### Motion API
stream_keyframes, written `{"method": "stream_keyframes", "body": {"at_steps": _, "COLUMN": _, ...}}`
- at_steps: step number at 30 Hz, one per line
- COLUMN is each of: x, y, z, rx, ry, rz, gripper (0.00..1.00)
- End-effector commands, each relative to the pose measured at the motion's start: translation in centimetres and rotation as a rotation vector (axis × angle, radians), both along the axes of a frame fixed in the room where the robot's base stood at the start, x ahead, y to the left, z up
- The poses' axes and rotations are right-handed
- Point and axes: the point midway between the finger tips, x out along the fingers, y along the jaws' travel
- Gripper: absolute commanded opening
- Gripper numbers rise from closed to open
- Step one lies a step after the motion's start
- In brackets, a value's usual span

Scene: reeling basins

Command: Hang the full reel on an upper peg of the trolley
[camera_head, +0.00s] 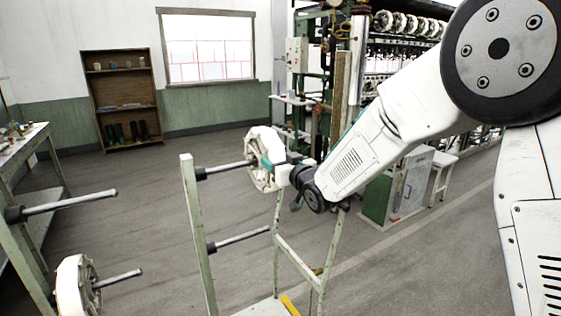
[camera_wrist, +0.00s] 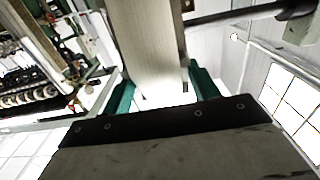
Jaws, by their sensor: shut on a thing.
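My gripper (camera_head: 268,164) is shut on a white reel (camera_head: 256,145), gripping its rim; in the wrist view the reel's pale band (camera_wrist: 145,45) lies between the teal fingers (camera_wrist: 160,90). The trolley's pale green post (camera_head: 197,235) carries an upper peg (camera_head: 228,167), whose free end meets the held reel's near-left side. In the wrist view the peg (camera_wrist: 235,18) runs up to the reel's edge. I cannot tell how far it is inside the hub. An empty lower peg (camera_head: 240,239) is below.
Another post at left has an empty upper peg (camera_head: 70,202) and a white reel (camera_head: 74,287) on its lower peg. A worktable (camera_head: 30,138) stands far left, shelves (camera_head: 123,95) at the back wall, and a reeling machine (camera_head: 330,60) behind my arm. The floor between is open.

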Motion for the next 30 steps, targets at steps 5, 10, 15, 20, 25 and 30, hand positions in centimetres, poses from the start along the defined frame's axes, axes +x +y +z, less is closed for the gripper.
{"method": "stream_keyframes", "body": {"at_steps": 5, "x": -1.2, "y": 1.8, "z": 0.1, "rx": 0.0, "ry": -0.002, "rz": 0.004, "gripper": 0.33}}
{"method": "stream_keyframes", "body": {"at_steps": 10, "x": -2.2, "y": 3.3, "z": 0.1, "rx": 0.001, "ry": -0.002, "rz": 0.003, "gripper": 0.33}}
{"method": "stream_keyframes", "body": {"at_steps": 15, "x": -3.3, "y": 4.9, "z": 0.1, "rx": 0.0, "ry": -0.002, "rz": 0.003, "gripper": 0.33}}
{"method": "stream_keyframes", "body": {"at_steps": 20, "x": -4.3, "y": 6.3, "z": 0.1, "rx": 0.001, "ry": -0.002, "rz": 0.003, "gripper": 0.33}}
{"method": "stream_keyframes", "body": {"at_steps": 25, "x": -5.3, "y": 7.9, "z": 0.1, "rx": 0.0, "ry": -0.002, "rz": 0.003, "gripper": 0.33}}
{"method": "stream_keyframes", "body": {"at_steps": 30, "x": -6.4, "y": 9.5, "z": 0.1, "rx": 0.001, "ry": -0.002, "rz": 0.003, "gripper": 0.33}}
